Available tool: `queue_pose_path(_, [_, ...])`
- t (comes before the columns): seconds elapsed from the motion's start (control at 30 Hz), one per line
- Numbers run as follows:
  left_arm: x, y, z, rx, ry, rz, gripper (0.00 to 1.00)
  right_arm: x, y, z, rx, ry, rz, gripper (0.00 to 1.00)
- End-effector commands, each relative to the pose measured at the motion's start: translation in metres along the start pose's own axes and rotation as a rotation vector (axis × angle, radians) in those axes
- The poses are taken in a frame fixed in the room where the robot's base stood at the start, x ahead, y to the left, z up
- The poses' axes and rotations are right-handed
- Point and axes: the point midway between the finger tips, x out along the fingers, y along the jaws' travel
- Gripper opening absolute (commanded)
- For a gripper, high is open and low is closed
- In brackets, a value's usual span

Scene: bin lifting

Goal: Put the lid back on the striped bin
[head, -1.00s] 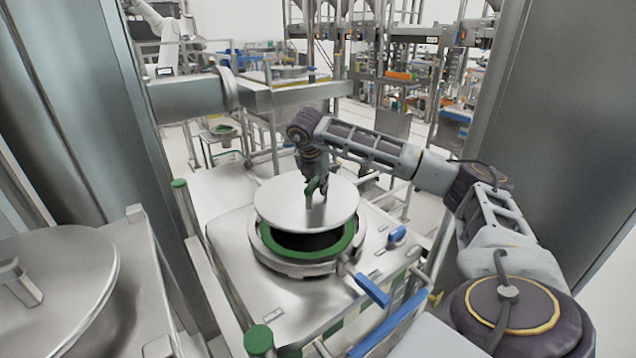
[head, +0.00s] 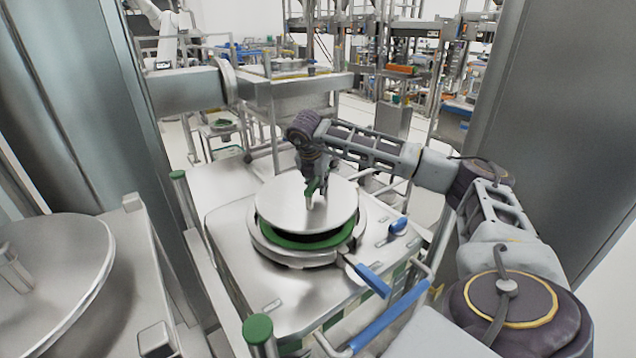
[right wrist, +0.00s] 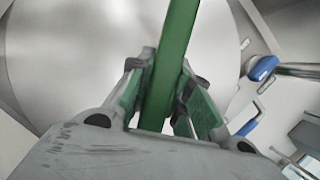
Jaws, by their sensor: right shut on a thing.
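The round steel lid (head: 290,212) is held over the round opening of the bin (head: 225,245), which has a green ring (head: 285,241) around its mouth. The lid covers most of the opening; a dark gap and the ring's front edge show below it. I cannot tell whether its far edge touches the rim. My right gripper (head: 314,192) is shut on the lid's green handle from above. In the right wrist view the green handle (right wrist: 172,65) lies between the fingers, with the lid (right wrist: 80,55) beyond. My left gripper is not in view.
A blue-handled lever (head: 372,280) sticks out at the bin's front right, near a blue-gripped rail (head: 390,320). Another steel lid (head: 55,265) sits on a unit at the left. Green-capped posts (head: 258,329) stand along the bin's left side. Tall steel columns flank both sides.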

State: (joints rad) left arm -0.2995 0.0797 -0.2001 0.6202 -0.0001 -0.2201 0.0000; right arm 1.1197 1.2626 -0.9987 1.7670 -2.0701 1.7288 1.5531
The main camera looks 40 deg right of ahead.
Motion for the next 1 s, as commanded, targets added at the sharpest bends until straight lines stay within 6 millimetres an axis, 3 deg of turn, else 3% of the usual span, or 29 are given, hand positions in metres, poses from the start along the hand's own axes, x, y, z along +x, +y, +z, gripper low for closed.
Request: queue_pose_path(1.0, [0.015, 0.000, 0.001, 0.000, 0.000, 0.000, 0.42, 0.033, 0.000, -0.012, 0.004, -0.004, 0.005, 0.00])
